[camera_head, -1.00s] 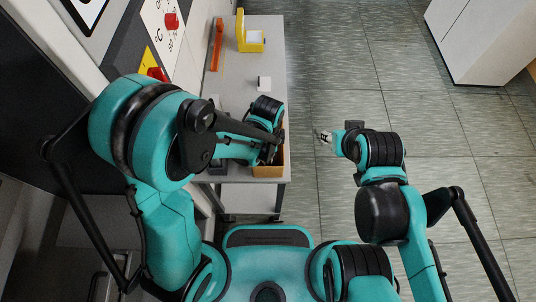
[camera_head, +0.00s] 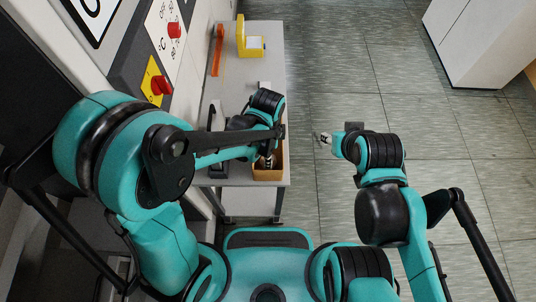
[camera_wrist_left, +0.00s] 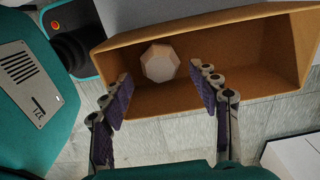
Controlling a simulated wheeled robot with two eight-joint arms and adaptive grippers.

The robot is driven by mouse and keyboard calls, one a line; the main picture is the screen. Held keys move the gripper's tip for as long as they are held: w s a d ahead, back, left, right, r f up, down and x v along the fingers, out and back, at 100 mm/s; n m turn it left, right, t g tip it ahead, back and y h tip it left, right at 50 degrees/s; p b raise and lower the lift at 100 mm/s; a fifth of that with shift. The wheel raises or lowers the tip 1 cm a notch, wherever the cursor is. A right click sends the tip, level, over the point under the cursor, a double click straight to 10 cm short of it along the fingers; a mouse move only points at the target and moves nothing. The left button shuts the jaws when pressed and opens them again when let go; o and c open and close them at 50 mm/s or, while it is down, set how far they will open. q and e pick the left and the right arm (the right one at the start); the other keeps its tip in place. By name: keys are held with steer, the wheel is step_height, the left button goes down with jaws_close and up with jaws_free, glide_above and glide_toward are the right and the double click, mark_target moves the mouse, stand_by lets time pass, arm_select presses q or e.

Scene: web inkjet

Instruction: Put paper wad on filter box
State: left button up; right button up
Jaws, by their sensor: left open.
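The paper wad is an off-white, many-sided ball (camera_wrist_left: 160,63) lying inside an open-topped brown box (camera_wrist_left: 140,104) in the left wrist view. In the head view this box (camera_head: 268,174) stands at the near end of the bench. My left gripper (camera_wrist_left: 160,95) is open, its two fingers pointing at the wad with the wad between and beyond their tips; it looks empty. In the head view my left gripper (camera_head: 265,160) is over the box, partly hidden by the arm. A small white box (camera_head: 264,84), possibly the filter box, sits farther back. My right gripper (camera_head: 323,138) is over the floor.
The grey bench (camera_head: 222,94) also holds a yellow holder with a white block (camera_head: 250,42) and an orange strip (camera_head: 217,50) at the back. A machine panel with red knobs (camera_head: 161,85) borders the left. Open floor (camera_head: 345,80) lies right, with a white cabinet (camera_head: 478,40) beyond.

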arm_select(q)
step_height(320, 180, up, 7)
steer(key=p, duration=0.2)
steer(key=s+a+r+n+t, duration=0.1)
steer(key=a+r+n+t, duration=0.2)
steer(key=a+n, duration=0.6)
steer(key=s+a+r+n+t, duration=0.2)
steer(key=a+r+n+t, duration=0.2)
steer(key=a+r+n, duration=0.4)
steer(key=shift+s+a+n, duration=0.3)
steer(key=shift+a+n, duration=0.1)
steer(key=shift+n, duration=0.1)
